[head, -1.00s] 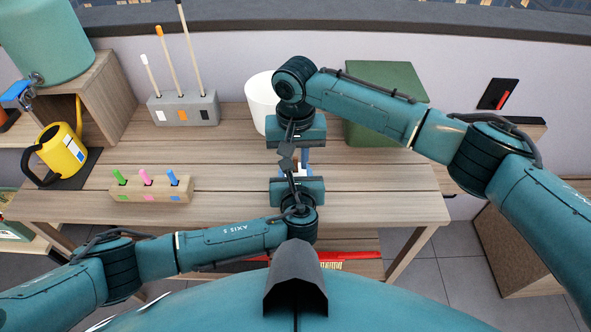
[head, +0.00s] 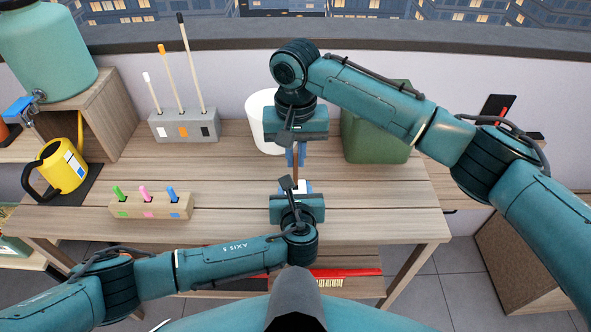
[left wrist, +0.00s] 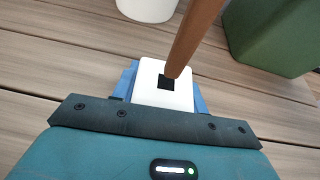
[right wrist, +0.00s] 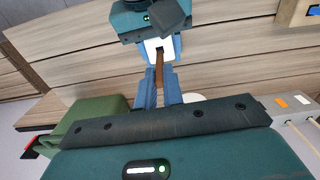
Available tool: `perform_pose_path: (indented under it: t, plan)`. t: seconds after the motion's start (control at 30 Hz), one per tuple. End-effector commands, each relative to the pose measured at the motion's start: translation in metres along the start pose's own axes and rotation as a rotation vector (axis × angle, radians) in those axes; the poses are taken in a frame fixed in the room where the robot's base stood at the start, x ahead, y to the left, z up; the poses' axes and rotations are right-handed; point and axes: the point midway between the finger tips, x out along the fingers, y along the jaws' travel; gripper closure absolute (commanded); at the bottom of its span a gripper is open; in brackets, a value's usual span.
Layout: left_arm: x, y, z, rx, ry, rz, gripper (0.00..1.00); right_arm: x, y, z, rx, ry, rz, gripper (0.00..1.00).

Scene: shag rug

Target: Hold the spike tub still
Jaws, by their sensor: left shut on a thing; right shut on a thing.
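The spike tub, a small white block with a dark square hole (left wrist: 178,100), is gripped between the blue fingers of my left gripper (left wrist: 165,88). It also shows in the right wrist view (right wrist: 151,46) and, partly covered, in the head view. My right gripper (head: 297,155) is shut on a brown rod-like spike (left wrist: 196,30), behind and above the left one. The spike (right wrist: 159,72) points toward the tub, its tip at the hole; I cannot tell whether it is inside. My left gripper (head: 299,186) is low over the bench front.
The wooden bench (head: 235,185) carries a block with green, pink and blue pegs (head: 150,206), a grey holder with tall sticks (head: 185,126) and a yellow can (head: 62,168). A white pot (head: 262,125) and a green bin (head: 375,135) stand behind my grippers. The bench middle is clear.

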Motion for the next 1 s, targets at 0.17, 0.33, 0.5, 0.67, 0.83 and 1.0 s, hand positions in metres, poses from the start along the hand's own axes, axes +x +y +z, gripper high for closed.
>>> perform_pose_path:
  t: [0.17,0.33,0.5,0.67,0.83,1.0]
  plan:
    - [0.0,0.0,-0.001,0.0,0.001,0.0,0.79,-0.029,-0.001,0.0,0.0,0.001,-0.002,1.0]
    - [0.0,0.0,0.0,0.0,0.001,0.0,0.79,-0.039,0.0,0.0,0.0,0.0,0.0,1.0]
    - [0.0,0.0,0.0,0.0,0.001,0.0,0.79,-0.039,0.0,0.0,0.0,0.0,0.0,1.0]
    - [0.0,0.0,0.0,0.0,0.001,0.0,0.48,-0.039,0.0,0.0,0.0,0.0,0.0,1.0]
    - [0.0,0.0,0.0,0.0,0.0,0.0,0.34,-0.039,0.0,0.0,0.0,0.0,0.0,1.0]
    - [0.0,0.0,0.0,0.0,0.0,0.0,0.31,-0.039,0.0,0.0,0.0,-0.001,0.0,1.0]
